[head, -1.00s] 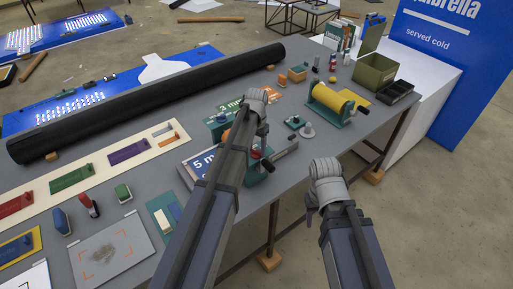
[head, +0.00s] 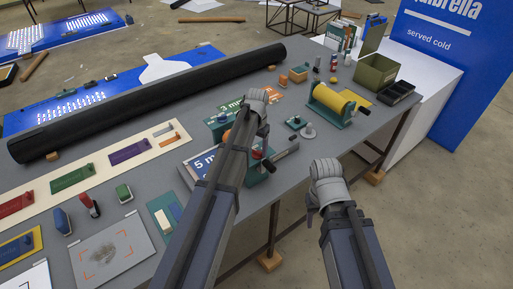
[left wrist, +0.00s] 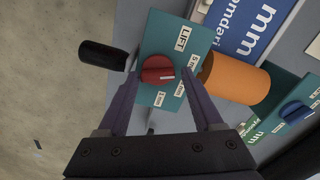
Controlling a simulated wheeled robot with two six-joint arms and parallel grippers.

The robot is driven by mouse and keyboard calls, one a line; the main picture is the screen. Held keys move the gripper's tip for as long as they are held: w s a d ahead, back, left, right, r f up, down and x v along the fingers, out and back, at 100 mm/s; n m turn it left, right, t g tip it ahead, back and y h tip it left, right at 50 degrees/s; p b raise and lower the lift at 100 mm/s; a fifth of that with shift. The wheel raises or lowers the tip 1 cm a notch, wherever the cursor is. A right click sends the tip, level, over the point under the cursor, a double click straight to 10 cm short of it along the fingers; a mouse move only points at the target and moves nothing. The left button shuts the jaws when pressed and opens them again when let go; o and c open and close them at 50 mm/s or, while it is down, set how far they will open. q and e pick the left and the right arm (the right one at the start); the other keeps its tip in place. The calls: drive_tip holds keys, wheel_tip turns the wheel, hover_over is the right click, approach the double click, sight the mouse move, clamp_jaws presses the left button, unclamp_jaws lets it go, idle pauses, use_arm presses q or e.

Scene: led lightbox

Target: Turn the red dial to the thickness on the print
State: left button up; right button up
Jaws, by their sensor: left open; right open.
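The red dial (left wrist: 158,70) sits on a teal plate (left wrist: 158,35) marked LIFT, with small labels around it too small to read surely. Its white pointer mark points right in the left wrist view. My left gripper (left wrist: 160,78) is open, its fingers on either side of the dial; I cannot tell whether they touch it. In the head view, my left gripper (head: 260,150) is mostly hidden by its own wrist. A blue print reading "5 m" (head: 203,164) lies beside the device, partly covered by my arm. My right gripper (head: 311,200) is empty, off the table's front edge.
A black handle (left wrist: 103,55) and an orange roller (left wrist: 235,80) flank the teal plate. A blue dial (left wrist: 295,110) is on another teal unit at right. A yellow roller (head: 335,100) stands further right on the table (head: 175,110). A long black roll (head: 150,98) lies behind.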

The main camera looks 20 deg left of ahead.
sight(257, 150)
use_arm(q)
drive_tip(key=shift+s+d+r, duration=0.1)
drive_tip(key=shift+s+d, duration=0.05)
drive_tip(key=shift+d, duration=0.05)
drive_tip(key=shift+r+p, duration=0.35)
drive_tip(key=shift+p, duration=0.15)
wheel_tip(257, 150, up, 7)
drive_tip(key=p, duration=0.7)
drive_tip(key=shift+a+r, duration=0.1)
drive_tip(key=shift+a, duration=0.05)
drive_tip(key=s+d+f+b, duration=0.6)
drive_tip(key=s+f+b, duration=0.3)
drive_tip(key=s, duration=0.3)
drive_tip(key=s+d+f+y+b, duration=0.1)
drive_tip(key=s+d+f+b, duration=0.5)
drive_tip(key=s+f+b, duration=0.3)
drive_tip(key=s, duration=0.2)
drive_tip(key=shift+s+d+f+m+b, duration=0.35)
drive_tip(key=shift+s+m+b, duration=0.05)
